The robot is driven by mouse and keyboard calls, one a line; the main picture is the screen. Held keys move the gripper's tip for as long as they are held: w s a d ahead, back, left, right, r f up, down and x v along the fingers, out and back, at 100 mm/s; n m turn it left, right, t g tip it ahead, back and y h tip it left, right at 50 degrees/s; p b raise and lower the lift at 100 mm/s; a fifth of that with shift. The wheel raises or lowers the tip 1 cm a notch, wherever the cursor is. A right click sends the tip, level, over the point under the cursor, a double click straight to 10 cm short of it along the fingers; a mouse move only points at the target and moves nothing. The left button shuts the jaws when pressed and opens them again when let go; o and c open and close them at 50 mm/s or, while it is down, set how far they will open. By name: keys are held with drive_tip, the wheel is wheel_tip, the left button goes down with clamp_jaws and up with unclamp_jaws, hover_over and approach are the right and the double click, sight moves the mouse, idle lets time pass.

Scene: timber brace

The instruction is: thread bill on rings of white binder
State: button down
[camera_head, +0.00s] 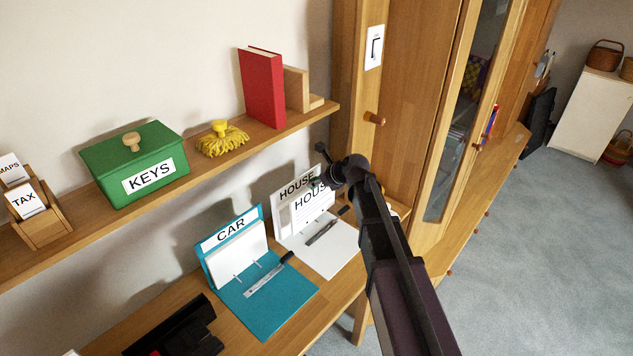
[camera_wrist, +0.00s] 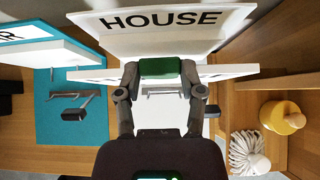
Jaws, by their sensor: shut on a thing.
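The white binder (camera_head: 335,248) lies open on the desk, its HOUSE-labelled back cover (camera_wrist: 150,45) upright at the wall. The bill (camera_head: 309,211), a white sheet also marked HOUSE, stands upright in front of that cover. The wrist view shows the bill (camera_wrist: 218,73) nearly edge-on, with a green grip piece (camera_wrist: 160,67) at its middle. My gripper (camera_wrist: 160,78) is shut on this green piece. The binder's metal ring bar (camera_wrist: 165,92) shows below the bill, partly covered by my fingers. I cannot tell whether the rings pass through the bill.
The teal CAR binder (camera_head: 268,299) with its own pages stands just left. The shelf (camera_head: 215,169) above holds a green KEYS box (camera_head: 122,177), a yellow brush (camera_head: 222,141) and a red book (camera_head: 263,88). A black object (camera_head: 178,331) lies at the desk's left. The wardrobe (camera_head: 411,80) stands right.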

sight(315, 199)
drive_tip(key=shift+f+b, duration=3.35)
drive_tip(key=shift+f, duration=0.3)
drive_tip(key=shift+d+f, duration=0.1)
drive_tip(key=shift+f, duration=0.05)
